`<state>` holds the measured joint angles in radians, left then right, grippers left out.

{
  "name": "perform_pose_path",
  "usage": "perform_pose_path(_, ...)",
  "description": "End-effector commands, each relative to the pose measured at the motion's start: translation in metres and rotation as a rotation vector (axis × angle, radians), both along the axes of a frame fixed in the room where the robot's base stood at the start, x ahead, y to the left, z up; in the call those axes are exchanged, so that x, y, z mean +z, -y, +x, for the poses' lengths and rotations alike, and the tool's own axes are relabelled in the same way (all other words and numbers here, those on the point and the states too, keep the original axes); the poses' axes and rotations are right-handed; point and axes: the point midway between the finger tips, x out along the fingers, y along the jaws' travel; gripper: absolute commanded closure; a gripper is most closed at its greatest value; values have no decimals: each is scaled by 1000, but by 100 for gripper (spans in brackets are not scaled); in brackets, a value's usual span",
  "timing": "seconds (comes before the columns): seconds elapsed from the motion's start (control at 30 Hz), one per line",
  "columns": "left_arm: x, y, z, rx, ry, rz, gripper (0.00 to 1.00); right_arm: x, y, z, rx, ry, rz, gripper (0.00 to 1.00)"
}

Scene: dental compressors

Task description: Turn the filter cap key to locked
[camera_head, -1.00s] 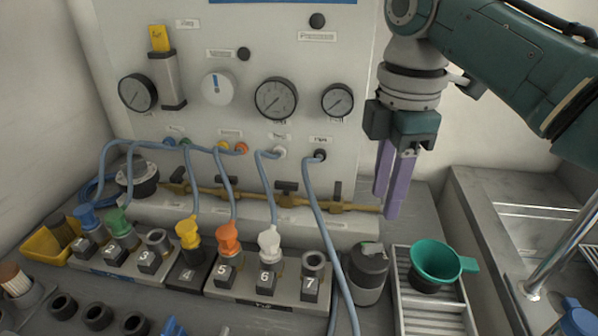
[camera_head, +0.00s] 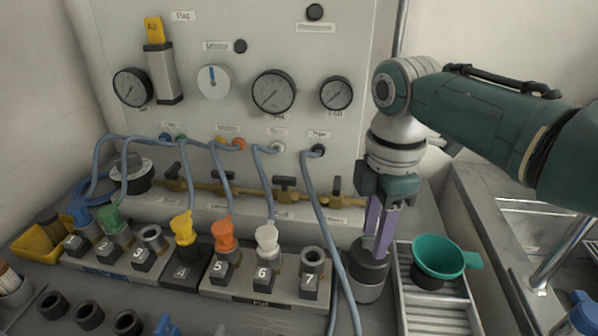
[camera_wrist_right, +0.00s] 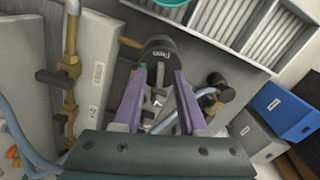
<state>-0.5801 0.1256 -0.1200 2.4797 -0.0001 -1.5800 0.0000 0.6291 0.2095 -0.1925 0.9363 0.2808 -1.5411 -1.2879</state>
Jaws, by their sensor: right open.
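The dark grey canister (camera_head: 367,286) with a black cap stands on the bench, just left of the ribbed tray. I take it for the filter. I cannot make out the key's position. My right gripper (camera_head: 376,248) is open, with its purple fingers pointing down over the canister and hiding part of its top. In the right wrist view the fingertips (camera_wrist_right: 160,74) are apart near the cap, with nothing held between them. My left gripper is not in view.
A green funnel (camera_head: 438,258) sits over the ribbed tray (camera_head: 432,318) to the right. Blue hoses (camera_head: 322,215) run close on the left, past the numbered sockets (camera_head: 262,288). The gauge panel (camera_head: 300,130) and brass pipe (camera_head: 250,192) stand behind.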

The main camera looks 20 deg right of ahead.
Motion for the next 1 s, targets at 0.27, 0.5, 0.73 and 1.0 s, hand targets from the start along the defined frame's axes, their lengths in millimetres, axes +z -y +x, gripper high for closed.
perform_pose_path(0.27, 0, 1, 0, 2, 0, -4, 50, 0, 0, 0, 0, 0, 0, 86)
perform_pose_path(0.5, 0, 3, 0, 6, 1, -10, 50, 0, 0, 0, 0, 0, 0, 100)
perform_pose_path(0.73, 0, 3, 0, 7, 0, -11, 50, 0, 0, 0, 0, 0, 0, 100)
perform_pose_path(1.0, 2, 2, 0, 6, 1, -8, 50, 1, 0, 0, -13, 0, 0, 100)
